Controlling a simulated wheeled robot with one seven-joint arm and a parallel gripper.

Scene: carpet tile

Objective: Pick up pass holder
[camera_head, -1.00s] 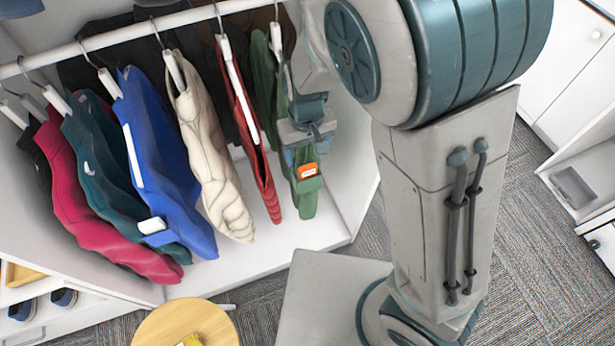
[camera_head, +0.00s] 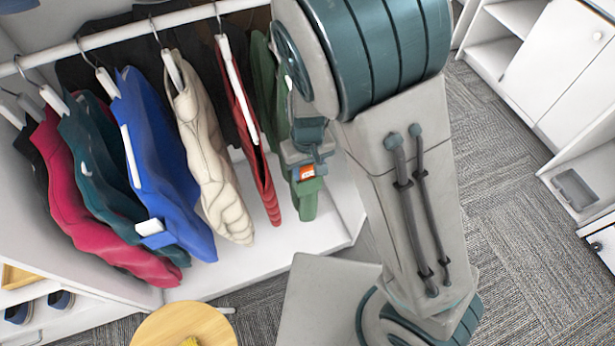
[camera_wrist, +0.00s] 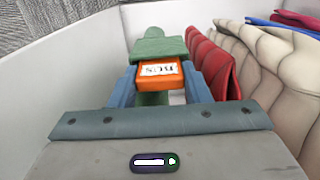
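The pass holder is a small orange block with a white, lettered face (camera_wrist: 158,71), seen in the wrist view in front of the green garment. In the head view it is a small orange patch (camera_head: 307,172) low on that garment, partly covered by my gripper. My gripper (camera_wrist: 160,85) has one blue finger on each side of it in the wrist view. The fingers stand apart, with the holder between them; whether they touch its sides is hard to see. The green garment (camera_head: 308,200) hangs at the right end of the rail.
Red (camera_head: 262,170), cream (camera_head: 210,160), blue (camera_head: 160,160) and other garments hang close by on the left along a white rail (camera_head: 130,30). The white wardrobe floor (camera_head: 270,250) lies below. A round wooden stool (camera_head: 160,325) stands in front. Open carpet (camera_head: 500,180) lies to the right.

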